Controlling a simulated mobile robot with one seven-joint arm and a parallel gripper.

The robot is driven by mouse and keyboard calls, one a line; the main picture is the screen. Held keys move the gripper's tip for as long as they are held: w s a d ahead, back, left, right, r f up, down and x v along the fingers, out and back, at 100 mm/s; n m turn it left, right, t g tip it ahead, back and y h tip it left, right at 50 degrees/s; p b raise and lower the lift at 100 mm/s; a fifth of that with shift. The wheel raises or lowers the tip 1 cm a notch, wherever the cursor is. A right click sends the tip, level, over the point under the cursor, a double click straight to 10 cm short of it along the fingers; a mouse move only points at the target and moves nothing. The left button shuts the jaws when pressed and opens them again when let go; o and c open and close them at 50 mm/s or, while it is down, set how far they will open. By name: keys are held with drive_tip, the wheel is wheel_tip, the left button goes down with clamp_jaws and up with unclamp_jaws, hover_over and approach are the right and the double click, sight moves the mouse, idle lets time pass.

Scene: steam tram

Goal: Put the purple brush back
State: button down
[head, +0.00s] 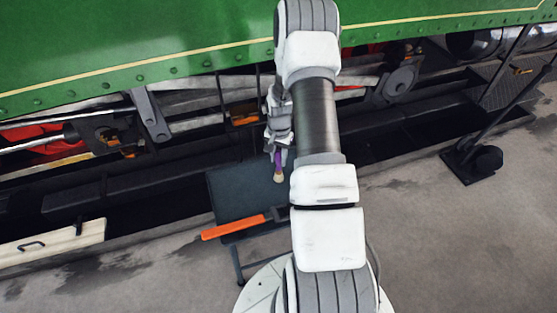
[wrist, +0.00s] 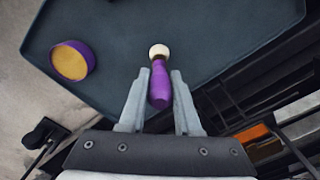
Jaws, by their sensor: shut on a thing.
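My gripper (wrist: 160,74) is shut on the purple brush (wrist: 160,88), whose purple handle lies between the two fingers. The brush's pale round tip points away from the gripper in the wrist view. In the head view the brush (head: 278,164) hangs tip down from my gripper (head: 279,148), over the dark table (head: 228,190). A round purple container (wrist: 72,60) with a tan inside stands on the table, left of the brush in the wrist view. My arm hides it in the head view.
An orange-handled tool (head: 234,227) lies along the table's near edge. The green tram side (head: 130,45) and its running gear are behind the table. A pale box (head: 55,244) is at the left, and a dark stand (head: 478,160) at the right.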

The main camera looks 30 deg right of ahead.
drive_tip(key=shift+f, duration=0.2)
drive_tip(key=c, duration=0.6)
unclamp_jaws()
drive_tip(key=shift+r, duration=0.15)
